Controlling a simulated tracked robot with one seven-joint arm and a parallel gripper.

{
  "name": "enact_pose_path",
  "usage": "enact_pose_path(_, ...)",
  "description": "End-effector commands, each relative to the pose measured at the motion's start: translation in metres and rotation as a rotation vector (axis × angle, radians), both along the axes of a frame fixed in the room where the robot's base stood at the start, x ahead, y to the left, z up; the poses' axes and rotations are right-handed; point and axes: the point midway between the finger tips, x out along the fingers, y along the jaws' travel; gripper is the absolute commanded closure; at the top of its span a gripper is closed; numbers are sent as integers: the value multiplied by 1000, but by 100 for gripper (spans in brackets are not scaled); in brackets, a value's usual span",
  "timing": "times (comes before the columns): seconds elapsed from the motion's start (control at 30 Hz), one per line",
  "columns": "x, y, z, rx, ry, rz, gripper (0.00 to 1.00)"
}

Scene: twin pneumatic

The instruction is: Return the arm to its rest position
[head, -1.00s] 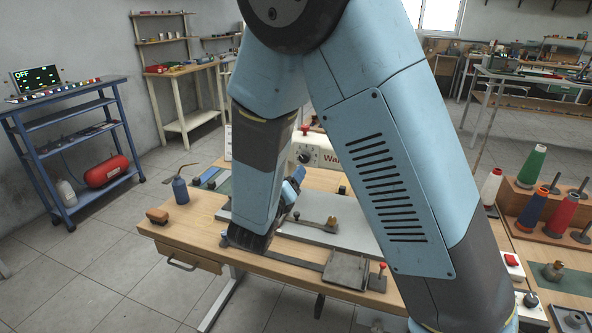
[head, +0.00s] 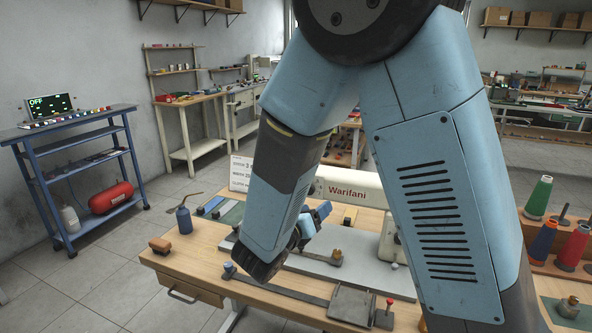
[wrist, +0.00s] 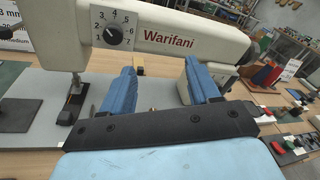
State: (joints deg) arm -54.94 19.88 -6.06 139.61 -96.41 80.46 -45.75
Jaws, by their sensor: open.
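My gripper shows in the wrist view (wrist: 158,90) with its two blue fingers wide apart and nothing between them. It is in front of the white sewing machine (wrist: 170,30), marked Warifani, with a numbered dial on its left end. In the head view my arm is bent and folds down over the wooden table (head: 215,262). One blue finger of my gripper (head: 318,215) shows there beside the forearm; the rest is hidden behind the arm. The sewing machine (head: 350,190) is partly covered by my arm.
A small plate with a red-topped pin (head: 389,304) is at the front. Thread spools (head: 542,240) stand on the right. A blue cart (head: 80,140) is at the left.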

Motion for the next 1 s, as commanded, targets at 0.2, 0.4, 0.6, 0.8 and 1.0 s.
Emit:
enact_pose_path(0.2,-15,-88,28,320,-48,-324,39)
enact_pose_path(0.4,-45,-149,42,618,-127,-607,39)
enact_pose_path(0.6,-82,-190,52,921,-236,-876,39)
enact_pose_path(0.8,-119,-213,61,1227,-373,-1129,39)
enact_pose_path(1.0,-151,-221,73,1538,-535,-1359,39)
